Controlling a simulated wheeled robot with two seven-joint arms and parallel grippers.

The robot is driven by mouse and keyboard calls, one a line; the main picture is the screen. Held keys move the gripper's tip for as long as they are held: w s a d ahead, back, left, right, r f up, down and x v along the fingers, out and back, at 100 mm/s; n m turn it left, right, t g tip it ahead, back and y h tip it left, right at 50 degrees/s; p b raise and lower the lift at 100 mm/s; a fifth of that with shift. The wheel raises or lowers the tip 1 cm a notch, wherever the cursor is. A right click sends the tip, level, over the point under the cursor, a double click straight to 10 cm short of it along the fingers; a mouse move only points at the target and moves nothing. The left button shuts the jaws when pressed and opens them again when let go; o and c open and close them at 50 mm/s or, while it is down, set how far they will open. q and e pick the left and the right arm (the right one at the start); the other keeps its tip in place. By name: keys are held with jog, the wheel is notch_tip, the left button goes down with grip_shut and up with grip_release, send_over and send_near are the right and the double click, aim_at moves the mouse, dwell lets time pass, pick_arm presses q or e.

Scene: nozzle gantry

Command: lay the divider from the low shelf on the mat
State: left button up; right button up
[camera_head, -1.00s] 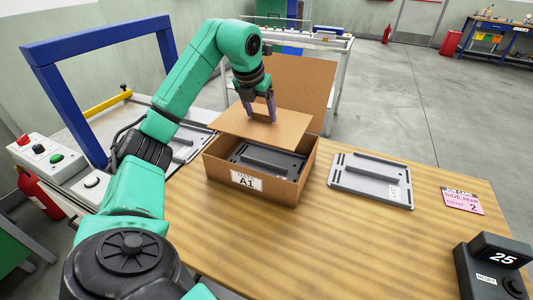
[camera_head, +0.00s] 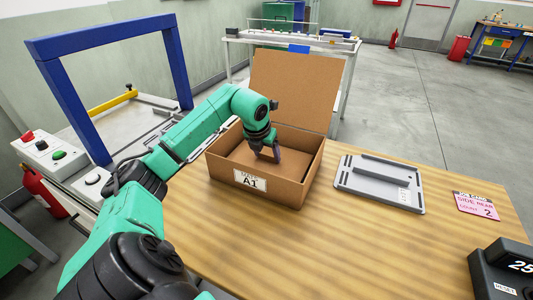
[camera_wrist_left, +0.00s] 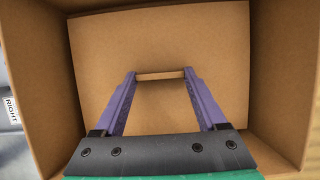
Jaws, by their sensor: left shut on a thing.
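The divider (camera_head: 243,156) is a flat brown cardboard sheet with a small raised tab. It lies low inside the open cardboard box (camera_head: 281,188) labelled A1, roughly level. The left wrist view shows the divider (camera_wrist_left: 160,38) slightly turned against the box walls, with the tab between my fingertips. My left gripper (camera_head: 264,154) reaches down into the box. In the left wrist view, my left gripper (camera_wrist_left: 160,77) is shut on the divider's tab. The grey part seen in the box before is hidden under the divider. I cannot make out a low shelf or a mat. My right gripper is out of view.
The box's lid (camera_head: 290,88) stands up at the back. A grey slotted panel (camera_head: 379,182) lies right of the box, with a pink card (camera_head: 477,205) beyond it. A black counter device (camera_head: 503,270) stands at the front right. The table's front middle is clear.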

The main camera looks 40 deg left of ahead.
pick_arm(q)
jog(key=o, duration=1.3)
jog(key=shift+r+p, duration=0.3)
jog(key=shift+r, duration=0.1)
jog(key=v, duration=1.1)
jog(key=shift+r, duration=0.3)
jog(key=shift+s, duration=0.1)
